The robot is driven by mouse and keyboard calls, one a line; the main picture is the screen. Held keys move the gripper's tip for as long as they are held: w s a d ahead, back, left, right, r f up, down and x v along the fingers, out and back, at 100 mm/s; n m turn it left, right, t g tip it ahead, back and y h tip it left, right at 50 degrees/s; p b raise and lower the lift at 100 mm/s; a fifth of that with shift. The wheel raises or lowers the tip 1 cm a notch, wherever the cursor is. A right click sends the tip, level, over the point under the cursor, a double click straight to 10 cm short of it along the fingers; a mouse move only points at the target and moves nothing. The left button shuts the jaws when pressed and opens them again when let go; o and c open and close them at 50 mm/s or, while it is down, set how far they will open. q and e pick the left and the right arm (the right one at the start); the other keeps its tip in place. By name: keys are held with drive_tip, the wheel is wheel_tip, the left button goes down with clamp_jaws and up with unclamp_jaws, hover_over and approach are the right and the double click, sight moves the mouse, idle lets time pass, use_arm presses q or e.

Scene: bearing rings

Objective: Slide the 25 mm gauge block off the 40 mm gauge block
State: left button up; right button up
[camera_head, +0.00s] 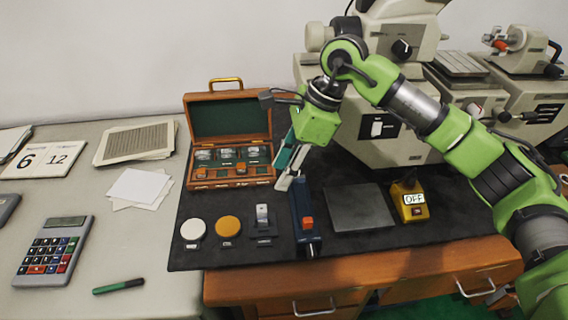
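A small upright silver block (262,213) stands on a dark base on the black mat, in front of the wooden case. It may be the gauge blocks, but I cannot make out two separate blocks or any size marking. My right gripper (286,182) points down above the mat, behind and to the right of that block and apart from it. Its fingers are seen at an angle, and I cannot tell how far apart they are. My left gripper is not in view.
A blue device (303,212) with an orange top part stands close to my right gripper. The open wooden case (234,181) is behind. White (193,229) and orange (228,226) discs lie left. A grey plate (358,208) and yellow box marked OFF (409,204) are right.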

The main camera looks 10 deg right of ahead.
sight(263, 208)
drive_tip(key=p+x, duration=0.1)
drive_tip(key=x, duration=0.6)
drive_tip(key=p+x, duration=0.1)
drive_tip(key=x, duration=0.3)
drive_tip(key=shift+s+a+f+p, duration=0.1)
drive_tip(key=shift+s+a+p, duration=0.05)
drive_tip(key=shift+s+p, duration=0.2)
drive_tip(key=shift+w+a+f, duration=0.15)
drive_tip(key=shift+f, duration=0.4)
drive_tip(key=c, duration=1)
